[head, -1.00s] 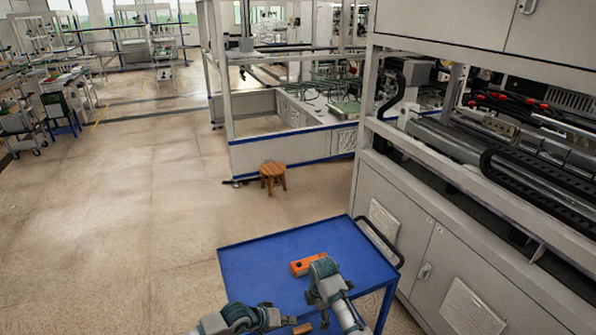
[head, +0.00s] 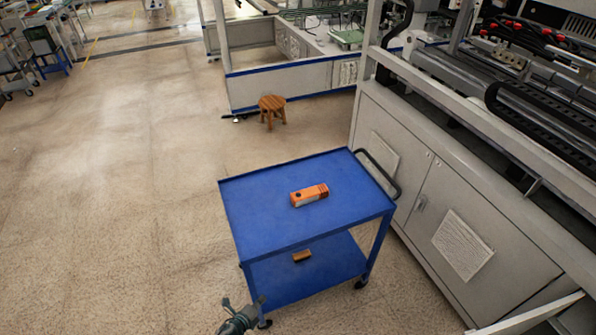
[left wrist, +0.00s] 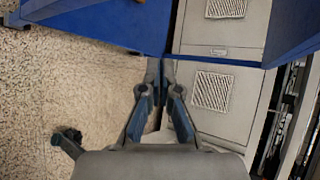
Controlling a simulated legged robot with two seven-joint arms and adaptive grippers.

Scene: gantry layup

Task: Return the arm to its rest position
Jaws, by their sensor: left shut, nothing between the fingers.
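My left gripper (head: 242,306) is low in the head view, in front of the blue cart's near left corner. It is shut and empty. In the left wrist view its two fingers (left wrist: 160,68) meet at the tips with nothing between them. The rest of my left arm is out of the head view. My right gripper is in neither view.
The blue cart (head: 260,220) has an orange device (head: 309,195) on top and a small brown block (head: 302,256) on its lower shelf. Grey cabinets (head: 440,190) stand close on the right. A wooden stool (head: 272,105) is beyond. The floor left is clear.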

